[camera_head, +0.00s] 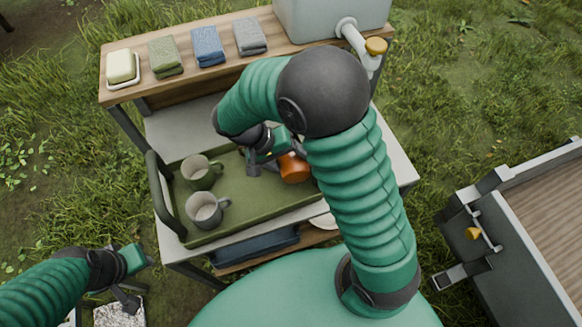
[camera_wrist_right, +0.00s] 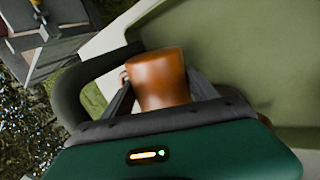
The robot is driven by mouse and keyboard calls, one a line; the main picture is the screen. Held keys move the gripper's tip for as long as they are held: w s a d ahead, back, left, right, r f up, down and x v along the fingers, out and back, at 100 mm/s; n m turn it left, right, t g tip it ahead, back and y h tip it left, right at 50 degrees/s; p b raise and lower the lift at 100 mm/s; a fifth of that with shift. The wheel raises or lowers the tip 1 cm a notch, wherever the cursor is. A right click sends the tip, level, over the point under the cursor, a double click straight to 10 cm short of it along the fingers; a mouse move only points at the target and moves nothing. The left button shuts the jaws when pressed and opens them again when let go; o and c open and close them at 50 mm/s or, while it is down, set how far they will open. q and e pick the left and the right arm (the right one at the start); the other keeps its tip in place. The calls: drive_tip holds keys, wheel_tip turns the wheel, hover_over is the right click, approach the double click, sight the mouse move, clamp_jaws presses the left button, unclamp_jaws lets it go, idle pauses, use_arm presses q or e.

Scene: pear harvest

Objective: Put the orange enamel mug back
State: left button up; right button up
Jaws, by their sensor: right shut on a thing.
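The orange enamel mug (camera_head: 294,168) shows at the right part of the green tray in the head view, partly hidden by my right arm. My right gripper (camera_head: 272,165) is shut on it. In the right wrist view the mug (camera_wrist_right: 160,78) sits between the two fingers, its handle at the left. I cannot tell whether its base touches the tray. My left gripper (camera_head: 140,284) is open and empty, low at the left, apart from the cart.
A wooden shelf (camera_head: 185,28) behind the tray carries soap (camera_head: 122,67), folded cloths (camera_head: 208,46) and a grey water tank (camera_head: 325,15) with a tap. A dark crate (camera_head: 540,255) stands at the right. The tray's middle is partly clear.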

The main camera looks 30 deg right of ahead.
wheel_tip(320, 180, down, 4)
drive_tip(key=shift+r, duration=0.2)
drive_tip(key=o, duration=1.7)
drive_tip(key=shift+s, duration=0.1)
drive_tip(key=shift+f, duration=0.15)
